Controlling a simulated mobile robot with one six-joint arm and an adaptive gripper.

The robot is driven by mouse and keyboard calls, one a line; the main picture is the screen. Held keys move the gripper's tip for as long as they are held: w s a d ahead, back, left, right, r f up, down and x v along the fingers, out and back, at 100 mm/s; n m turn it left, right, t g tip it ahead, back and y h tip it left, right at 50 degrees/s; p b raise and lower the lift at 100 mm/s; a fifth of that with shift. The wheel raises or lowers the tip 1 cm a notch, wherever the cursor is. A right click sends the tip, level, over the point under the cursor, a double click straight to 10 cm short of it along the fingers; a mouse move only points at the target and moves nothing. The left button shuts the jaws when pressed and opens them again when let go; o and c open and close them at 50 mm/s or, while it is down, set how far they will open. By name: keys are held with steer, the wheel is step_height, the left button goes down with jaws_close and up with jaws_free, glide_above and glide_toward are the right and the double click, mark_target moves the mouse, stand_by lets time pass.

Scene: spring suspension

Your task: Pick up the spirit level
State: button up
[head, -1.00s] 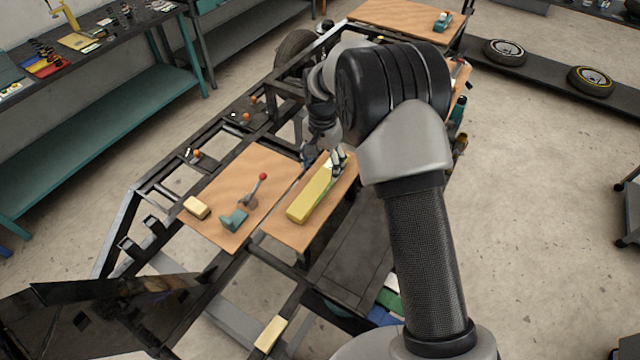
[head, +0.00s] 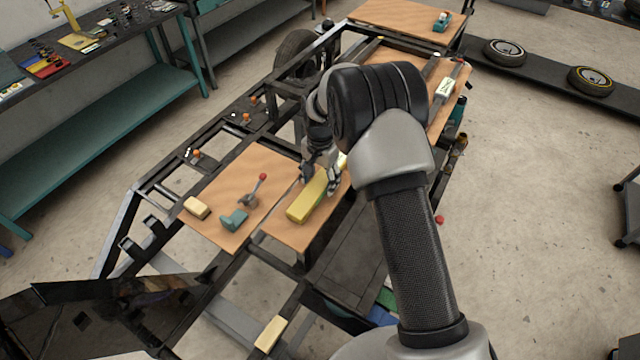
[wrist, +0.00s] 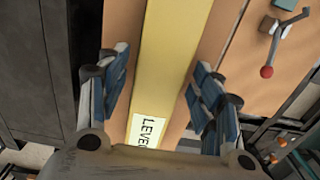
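The spirit level is a long yellow bar (head: 309,204) lying on a wooden board (head: 290,237) on the frame. In the wrist view the yellow bar (wrist: 168,60) runs up the picture with a pale label reading "LEVE" near the gripper. My gripper (head: 320,180) is over the bar's far part in the head view. In the wrist view my gripper (wrist: 160,90) is open, one blue-padded finger on each side of the bar, with gaps between pads and bar. I cannot tell how far the fingertips are above the board. My arm hides the bar's far end in the head view.
On the board to the left are a toggle clamp with a red knob (head: 263,177), a teal block (head: 234,219) and a cream block (head: 196,208). A small device (head: 445,88) lies on the far right board. Dark frame bars surround the boards.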

steer(key=c, duration=1.1)
